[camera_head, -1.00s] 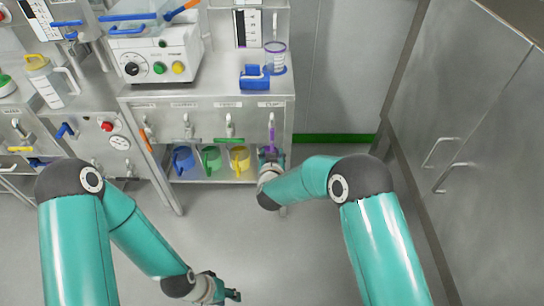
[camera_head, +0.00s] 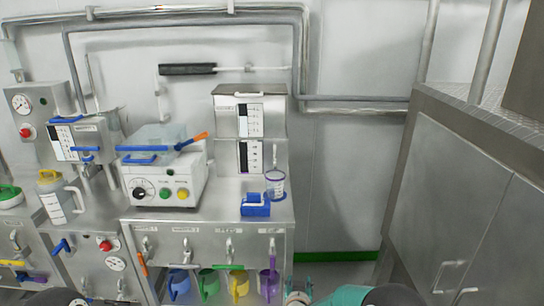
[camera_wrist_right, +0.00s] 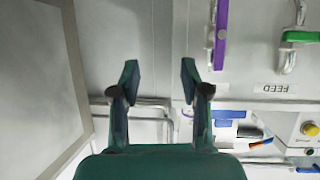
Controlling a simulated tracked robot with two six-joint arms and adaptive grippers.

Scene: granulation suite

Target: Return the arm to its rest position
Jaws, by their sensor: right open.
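My right gripper (camera_head: 298,289) is at the bottom edge of the head view, just right of the steel bench. In the right wrist view its two dark green fingers (camera_wrist_right: 160,82) are spread apart with nothing between them. A purple handle (camera_wrist_right: 220,35) hangs beside the right finger in that view, apart from it. A purple jug (camera_head: 268,285) stands on the lower shelf, left of the gripper in the head view. My right arm shows only in part at the bottom. My left gripper is out of view; only a dark joint of that arm shows at bottom left.
The steel bench (camera_head: 210,214) carries a white control box (camera_head: 164,180), a blue clip-like object (camera_head: 255,204) and a clear purple-rimmed cup (camera_head: 276,185). Blue, green and yellow jugs share the shelf below. A tall steel cabinet (camera_head: 455,190) stands at right.

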